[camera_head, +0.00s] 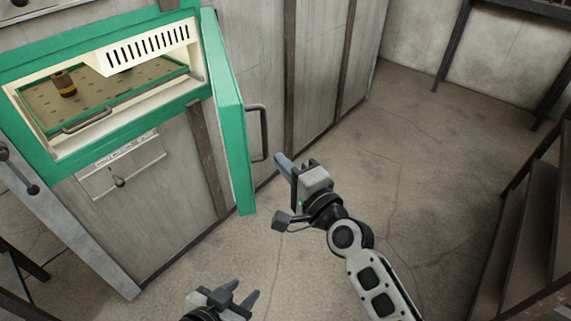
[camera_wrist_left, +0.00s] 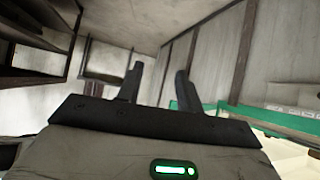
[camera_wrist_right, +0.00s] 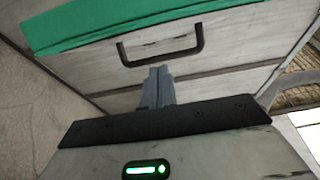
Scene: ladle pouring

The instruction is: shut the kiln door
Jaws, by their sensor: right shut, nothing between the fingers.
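The kiln (camera_head: 95,150) has a green-framed opening at the upper left of the head view. Its green door (camera_head: 230,120) stands swung open on the opening's right side. A dark bar handle (camera_head: 262,133) sits on the door's right-hand side; the handle also shows in the right wrist view (camera_wrist_right: 163,62). My right gripper (camera_head: 283,166) is shut and empty, below and to the right of the handle in the head view. Its fingertips appear just below the handle in the right wrist view. My left gripper (camera_head: 242,292) is open and empty at the bottom of the head view.
Grey panelled walls run behind the door. Dark shelving (camera_head: 535,220) stands at the right. The floor between is clear.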

